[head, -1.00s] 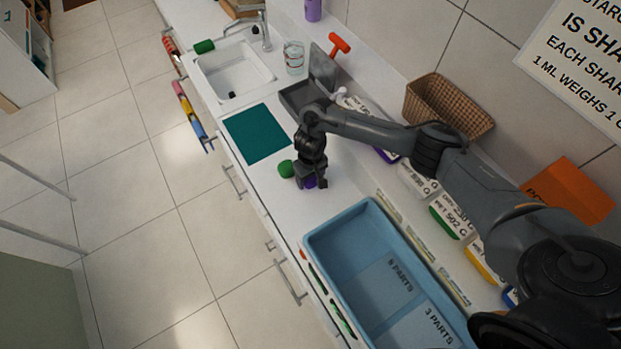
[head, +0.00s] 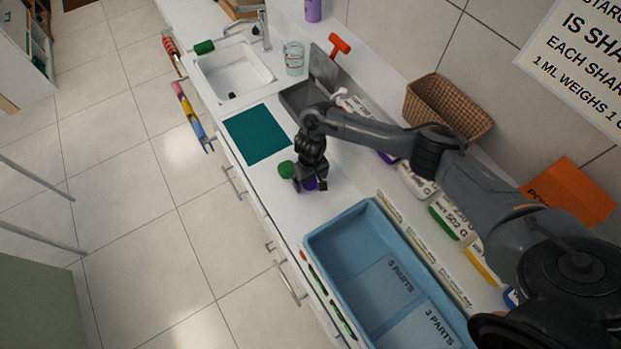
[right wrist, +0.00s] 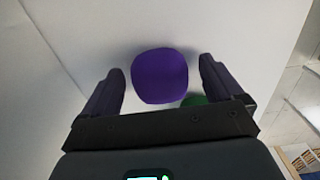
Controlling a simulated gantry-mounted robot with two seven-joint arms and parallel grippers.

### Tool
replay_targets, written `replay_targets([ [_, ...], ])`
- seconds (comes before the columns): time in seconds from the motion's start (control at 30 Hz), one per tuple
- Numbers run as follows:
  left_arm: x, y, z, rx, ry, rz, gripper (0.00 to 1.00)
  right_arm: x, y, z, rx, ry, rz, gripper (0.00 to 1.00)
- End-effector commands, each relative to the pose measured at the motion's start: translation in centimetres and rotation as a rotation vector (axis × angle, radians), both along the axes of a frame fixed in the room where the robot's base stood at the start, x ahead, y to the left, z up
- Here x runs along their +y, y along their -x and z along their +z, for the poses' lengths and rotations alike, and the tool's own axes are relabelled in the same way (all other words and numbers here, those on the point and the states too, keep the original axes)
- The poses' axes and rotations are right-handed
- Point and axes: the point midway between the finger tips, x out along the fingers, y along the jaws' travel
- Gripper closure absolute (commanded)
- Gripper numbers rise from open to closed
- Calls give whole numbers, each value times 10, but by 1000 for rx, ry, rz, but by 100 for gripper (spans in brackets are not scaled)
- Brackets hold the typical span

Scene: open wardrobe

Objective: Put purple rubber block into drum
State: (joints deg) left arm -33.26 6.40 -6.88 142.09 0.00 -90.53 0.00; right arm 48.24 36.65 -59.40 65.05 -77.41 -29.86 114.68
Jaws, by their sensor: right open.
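The purple rubber block (right wrist: 160,76) lies on the white counter, between the open fingers of my right gripper (right wrist: 161,85) in the right wrist view. Clear gaps show on both sides of it. In the head view the right gripper (head: 311,186) is low over the counter and hides most of the purple block (head: 311,184). A green block (head: 286,169) sits just left of the gripper and shows partly in the right wrist view (right wrist: 194,100). I cannot pick out a drum with certainty. My left gripper is not in view.
A blue divided tray (head: 330,228) stands in front of the gripper. A teal mat (head: 257,134), a grey metal box (head: 299,95) and a sink (head: 235,72) lie farther along the counter. Labelled bags (head: 451,219) and a wicker basket (head: 448,105) line the wall side.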

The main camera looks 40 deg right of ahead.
Motion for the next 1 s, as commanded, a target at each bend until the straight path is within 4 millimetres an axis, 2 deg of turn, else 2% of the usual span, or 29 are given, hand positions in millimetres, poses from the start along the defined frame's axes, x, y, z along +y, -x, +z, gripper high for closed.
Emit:
replay_targets([
  [0.17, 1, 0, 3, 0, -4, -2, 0, 0, -1, 14, -2, -1, 0, 6],
  [0.3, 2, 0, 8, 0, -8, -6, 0, -1, -1, 36, -4, 0, 0, 6],
  [0.5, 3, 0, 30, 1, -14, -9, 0, -1, -2, 78, -4, 2, 1, 6],
  [0.7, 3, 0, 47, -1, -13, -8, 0, -1, -1, 107, -3, 1, 2, 6],
  [0.83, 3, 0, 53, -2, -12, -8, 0, -1, -1, 118, -2, 1, 1, 6],
  [1.0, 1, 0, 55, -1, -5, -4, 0, 6, 0, 120, -6, -6, 18, 6],
])
